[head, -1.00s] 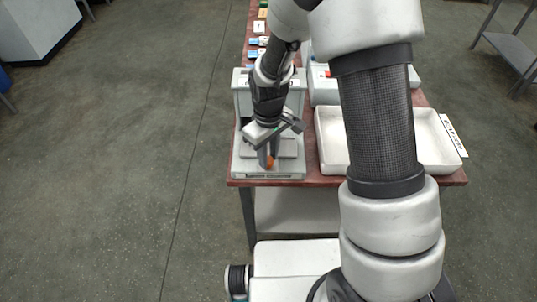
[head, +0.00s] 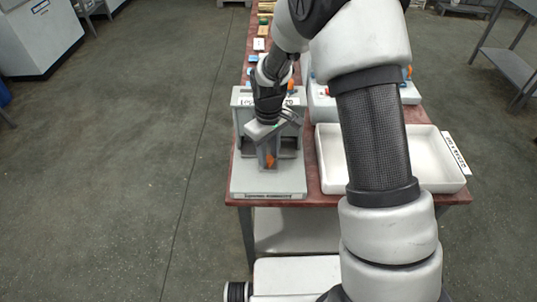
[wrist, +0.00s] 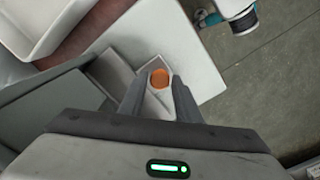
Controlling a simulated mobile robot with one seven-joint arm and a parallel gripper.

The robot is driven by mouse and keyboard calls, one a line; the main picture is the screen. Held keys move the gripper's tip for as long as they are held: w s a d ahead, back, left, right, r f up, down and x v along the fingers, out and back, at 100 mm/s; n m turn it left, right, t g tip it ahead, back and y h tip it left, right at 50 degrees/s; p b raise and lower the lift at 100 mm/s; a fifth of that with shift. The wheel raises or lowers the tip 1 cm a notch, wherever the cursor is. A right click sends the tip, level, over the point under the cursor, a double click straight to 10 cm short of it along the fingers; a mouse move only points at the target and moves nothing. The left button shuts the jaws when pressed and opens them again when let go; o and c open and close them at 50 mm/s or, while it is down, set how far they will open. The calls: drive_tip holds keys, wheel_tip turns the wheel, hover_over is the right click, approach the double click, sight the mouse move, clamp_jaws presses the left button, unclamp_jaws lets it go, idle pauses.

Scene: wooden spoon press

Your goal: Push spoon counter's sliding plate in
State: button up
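The spoon counter (head: 243,187) is a light grey unit with a flat base and an upright, labelled housing at the near left end of the table. Its sliding plate (head: 289,152) is grey and sits back at the housing's opening, with the front of the base bare. My gripper (head: 268,163) points down over it, hiding part of the plate and opening. An orange knob (wrist: 160,78) shows between my two fingertips in the wrist view. The fingers stand apart with a small gap beside the knob; whether one touches it is unclear.
A white tray (head: 443,183) stands to the right of the counter, partly behind my arm. The red-brown table (head: 314,190) carries several small blocks further back. A grey metal table (head: 500,66) stands at the far right. The floor on the left is clear.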

drive_tip(key=shift+o, duration=1)
wheel_tip(320, 180, up, 17)
drive_tip(key=shift+r+p, duration=0.2)
drive_tip(key=shift+p, duration=0.25)
